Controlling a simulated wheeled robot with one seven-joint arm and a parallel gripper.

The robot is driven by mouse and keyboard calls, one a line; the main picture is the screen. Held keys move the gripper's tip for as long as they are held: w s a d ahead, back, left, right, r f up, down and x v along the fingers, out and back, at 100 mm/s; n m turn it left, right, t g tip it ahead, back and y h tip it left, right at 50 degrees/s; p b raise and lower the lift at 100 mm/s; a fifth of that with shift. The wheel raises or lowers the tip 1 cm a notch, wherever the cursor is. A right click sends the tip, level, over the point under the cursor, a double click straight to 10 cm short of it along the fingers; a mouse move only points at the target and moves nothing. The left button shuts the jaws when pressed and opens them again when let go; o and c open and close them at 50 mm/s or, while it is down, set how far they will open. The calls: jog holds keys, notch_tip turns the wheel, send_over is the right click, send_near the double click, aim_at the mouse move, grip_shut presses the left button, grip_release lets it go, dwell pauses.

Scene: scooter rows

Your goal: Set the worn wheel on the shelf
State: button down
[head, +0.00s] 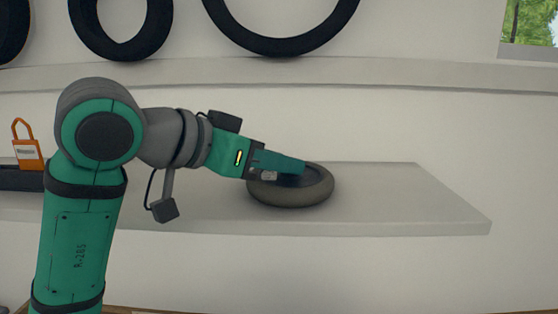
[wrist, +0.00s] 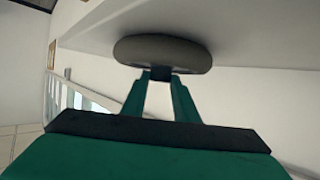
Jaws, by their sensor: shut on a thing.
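The worn wheel (head: 312,194) is a small dark grey-brown tyre, lying nearly flat at the pale wall shelf (head: 420,205) in the head view. My gripper (head: 290,168) reaches in from the left and is shut on the wheel near its hub. In the wrist view the wheel (wrist: 150,50) shows edge-on, just beyond my two green fingertips (wrist: 161,76), with a dark part between them. The wheel appears on or very close to the shelf top; I cannot tell whether it touches.
An orange padlock-shaped tag (head: 27,150) stands at the far left beside my arm. Large dark tyres (head: 283,48) stand on an upper ledge (head: 400,75). The shelf is bare right of the wheel up to its right end. A window (head: 530,25) is at upper right.

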jog(key=shift+f, duration=0.1)
jog(key=c, duration=1.4)
grip_release()
jog(key=shift+a+r, duration=0.1)
jog(key=shift+r, duration=0.15)
jog(key=v, duration=1.1)
jog(key=shift+s+a+r, duration=0.15)
jog(key=shift+s+a, duration=0.1)
jog(key=shift+s, duration=0.05)
